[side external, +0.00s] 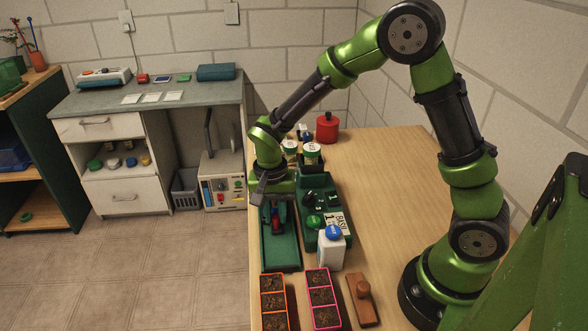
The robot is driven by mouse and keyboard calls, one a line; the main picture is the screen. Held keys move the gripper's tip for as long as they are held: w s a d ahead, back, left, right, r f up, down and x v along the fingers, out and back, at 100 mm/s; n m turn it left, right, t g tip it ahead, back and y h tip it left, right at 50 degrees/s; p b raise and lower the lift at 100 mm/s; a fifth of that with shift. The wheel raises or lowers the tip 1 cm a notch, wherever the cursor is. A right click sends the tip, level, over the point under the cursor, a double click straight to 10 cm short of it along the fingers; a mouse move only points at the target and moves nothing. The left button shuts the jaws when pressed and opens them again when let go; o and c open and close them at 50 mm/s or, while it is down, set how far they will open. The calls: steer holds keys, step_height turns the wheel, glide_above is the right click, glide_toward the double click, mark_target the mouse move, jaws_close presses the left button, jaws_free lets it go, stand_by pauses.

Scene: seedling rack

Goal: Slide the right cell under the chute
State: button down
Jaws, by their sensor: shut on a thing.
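My gripper (267,199) points down over the green tray (280,258) beside the labelled green box. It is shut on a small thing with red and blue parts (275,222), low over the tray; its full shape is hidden. An orange-rimmed cell strip (260,300) and a pink-rimmed cell strip (309,292), both holding dark soil, stand at the table's front, apart from my gripper. The pink one is on the right. The green box (316,183) has dark knobs and a label reading "1 BASIL". I cannot tell which part is the chute.
A white bottle with a blue cap (331,250) stands between the green box and the pink strip. A brown wooden block with a knob (362,303) lies to its right. Lidded cups (312,153) and a red canister (327,130) stand at the back. The table's right middle is clear.

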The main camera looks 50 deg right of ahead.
steer(key=w+d, duration=0.6)
steer(key=shift+w+d, duration=0.1)
steer(key=c, duration=1)
jaws_free()
steer(key=shift+r, duration=0.1)
steer(key=r, duration=1.6)
steer(key=shift+w+a+r, duration=0.2)
steer(key=shift+a+r, duration=0.1)
steer(key=shift+r, duration=0.1)
